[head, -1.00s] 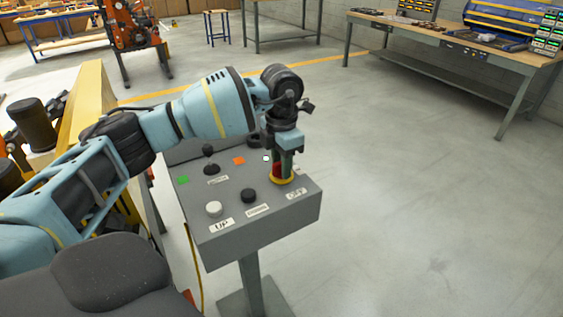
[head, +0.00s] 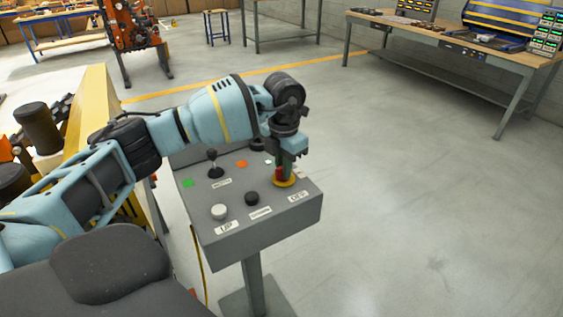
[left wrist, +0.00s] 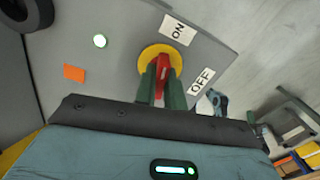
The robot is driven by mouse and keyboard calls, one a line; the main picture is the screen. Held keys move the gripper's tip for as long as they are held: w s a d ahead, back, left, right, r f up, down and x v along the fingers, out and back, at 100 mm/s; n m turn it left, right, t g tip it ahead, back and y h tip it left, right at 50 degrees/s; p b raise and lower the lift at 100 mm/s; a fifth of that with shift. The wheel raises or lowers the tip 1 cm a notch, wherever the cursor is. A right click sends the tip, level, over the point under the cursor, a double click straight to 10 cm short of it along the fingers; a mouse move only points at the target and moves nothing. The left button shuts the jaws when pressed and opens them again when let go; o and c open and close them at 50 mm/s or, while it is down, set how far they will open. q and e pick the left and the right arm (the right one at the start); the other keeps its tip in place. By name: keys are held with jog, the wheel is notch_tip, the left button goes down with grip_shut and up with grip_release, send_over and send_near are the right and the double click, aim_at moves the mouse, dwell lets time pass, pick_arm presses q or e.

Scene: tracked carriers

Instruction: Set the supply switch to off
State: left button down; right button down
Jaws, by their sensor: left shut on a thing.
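The supply switch is a red handle (left wrist: 162,68) on a round yellow plate (left wrist: 148,54). In the head view, the yellow plate (head: 285,183) is at the panel's right side. In the left wrist view, an ON label (left wrist: 178,30) is above right of the switch and an OFF label (left wrist: 201,81) is right of it. My left gripper (left wrist: 161,82) points down at the switch, its green fingers on either side of the red handle and shut on it. The fingers hide part of the handle, and its exact setting is hard to tell. My right gripper is not in view.
The grey panel (head: 275,229) stands on a post and also carries a joystick (head: 213,163), a white button (head: 219,211), a black button (head: 251,198), a green patch (head: 188,183) and an orange patch (head: 241,163). The floor to the right is clear up to a workbench (head: 480,50).

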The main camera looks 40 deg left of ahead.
pick_arm(q)
jog(key=n+p, duration=0.2)
jog(key=shift+r+n, duration=0.4)
jog(key=n+p, duration=0.2)
jog(key=shift+n, duration=0.3)
jog(key=n+p, duration=0.2)
jog(key=n, duration=0.2)
jog(key=shift+w+n+p, duration=0.1)
jog(key=shift+n+p, duration=0.2)
jog(key=shift+f+n+p, duration=0.1)
jog(key=shift+n+p, duration=0.25)
jog(key=shift+n, duration=0.55)
jog(key=shift+f+n+p, duration=0.2)
jog(key=shift+n+p, duration=0.1)
jog(key=shift+n, duration=1.4)
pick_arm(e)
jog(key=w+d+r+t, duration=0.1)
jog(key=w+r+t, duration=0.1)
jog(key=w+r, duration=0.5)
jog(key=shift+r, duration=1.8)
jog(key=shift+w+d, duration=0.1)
pick_arm(q)
jog(key=c, duration=1.5)
grip_release()
jog(key=shift+f, duration=0.1)
jog(key=shift+r, duration=3.95)
